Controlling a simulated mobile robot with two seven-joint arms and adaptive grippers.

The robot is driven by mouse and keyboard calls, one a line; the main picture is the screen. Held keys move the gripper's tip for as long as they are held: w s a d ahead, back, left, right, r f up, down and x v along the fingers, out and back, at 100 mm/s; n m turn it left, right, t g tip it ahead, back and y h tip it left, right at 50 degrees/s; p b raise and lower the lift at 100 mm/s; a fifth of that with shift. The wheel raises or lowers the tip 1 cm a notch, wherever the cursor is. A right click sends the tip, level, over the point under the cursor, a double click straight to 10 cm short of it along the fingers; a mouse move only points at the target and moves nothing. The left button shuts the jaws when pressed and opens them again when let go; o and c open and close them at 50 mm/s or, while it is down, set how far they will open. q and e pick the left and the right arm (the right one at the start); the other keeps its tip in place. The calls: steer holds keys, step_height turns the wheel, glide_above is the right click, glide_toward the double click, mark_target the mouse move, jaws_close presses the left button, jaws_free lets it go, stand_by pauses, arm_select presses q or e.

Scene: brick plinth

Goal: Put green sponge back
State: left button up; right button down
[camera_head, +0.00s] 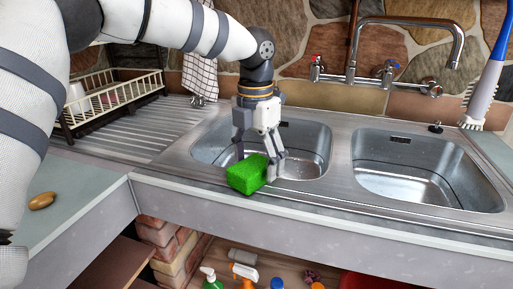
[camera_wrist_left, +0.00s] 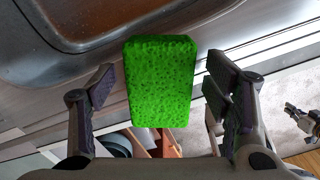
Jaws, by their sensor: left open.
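The green sponge (camera_head: 247,174) is at the front rim of the left sink basin (camera_head: 311,164) in the head view. In the left wrist view the sponge (camera_wrist_left: 160,82) is between the two fingers, with a gap on each side. My left gripper (camera_head: 262,160) reaches down from above at the sponge, and its fingers stand apart. It also shows in the left wrist view (camera_wrist_left: 158,95), open around the sponge. I cannot tell what the sponge's underside rests on. My right gripper is not clearly seen in the head view.
A right basin (camera_head: 420,172) lies beside the left one, below a wall tap (camera_head: 352,75). A dish rack (camera_head: 110,100) stands on the drainboard at the left. A brush (camera_head: 483,95) is at the far right. Bottles (camera_head: 243,275) stand under the counter.

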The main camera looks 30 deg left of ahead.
mark_target(256, 162)
arm_select(q)
step_height(256, 162, up, 12)
steer(key=shift+s, duration=0.15)
